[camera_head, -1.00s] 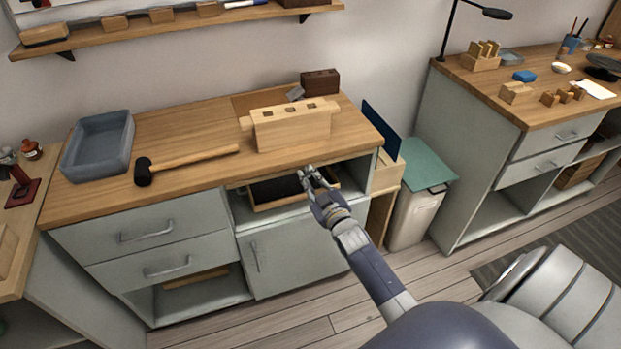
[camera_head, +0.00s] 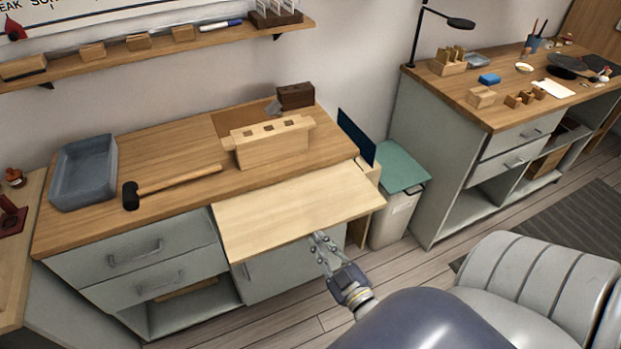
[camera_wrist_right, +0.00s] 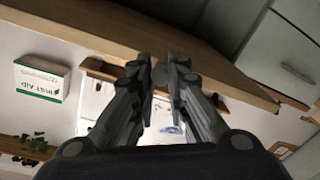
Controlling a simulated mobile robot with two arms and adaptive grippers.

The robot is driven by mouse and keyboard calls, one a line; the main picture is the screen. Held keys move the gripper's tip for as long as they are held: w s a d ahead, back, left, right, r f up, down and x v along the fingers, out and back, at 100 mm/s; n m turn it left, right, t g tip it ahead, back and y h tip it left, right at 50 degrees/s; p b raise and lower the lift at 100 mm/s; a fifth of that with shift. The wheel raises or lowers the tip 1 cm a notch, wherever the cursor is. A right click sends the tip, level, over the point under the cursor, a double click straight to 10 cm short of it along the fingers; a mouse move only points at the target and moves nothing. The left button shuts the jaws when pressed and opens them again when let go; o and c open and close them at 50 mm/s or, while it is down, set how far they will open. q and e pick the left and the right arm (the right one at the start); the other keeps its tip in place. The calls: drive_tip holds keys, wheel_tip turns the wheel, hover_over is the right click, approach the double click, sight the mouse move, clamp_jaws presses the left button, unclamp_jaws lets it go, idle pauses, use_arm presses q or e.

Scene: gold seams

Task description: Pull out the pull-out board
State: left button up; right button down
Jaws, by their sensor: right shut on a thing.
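The pull-out board (camera_head: 300,207) is a pale wooden panel that extends well out from under the front edge of the workbench top (camera_head: 185,200). In the right wrist view, the gripper's fingertips (camera_wrist_right: 161,68) are close together against a long wooden edge (camera_wrist_right: 140,45); the exact grip point is partly hidden by the fingers. My left gripper is in neither current view.
A slotted wooden block (camera_head: 270,148), a mallet (camera_head: 165,184) and a grey tray (camera_head: 84,172) are on the bench. Drawers (camera_head: 135,252) are left of the board. A bin with a green lid (camera_head: 400,168) stands at the right.

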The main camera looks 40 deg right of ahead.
drive_tip(key=shift+s+a, duration=0.25)
drive_tip(key=shift+s, duration=0.75)
drive_tip(key=shift+s+a, duration=0.25)
drive_tip(key=shift+s, duration=0.75)
drive_tip(key=c, duration=1.5)
unclamp_jaws()
drive_tip(key=shift+c, duration=0.2)
drive_tip(key=s+a, duration=0.1)
drive_tip(key=s, duration=1)
drive_tip(key=shift+s+a, duration=0.4)
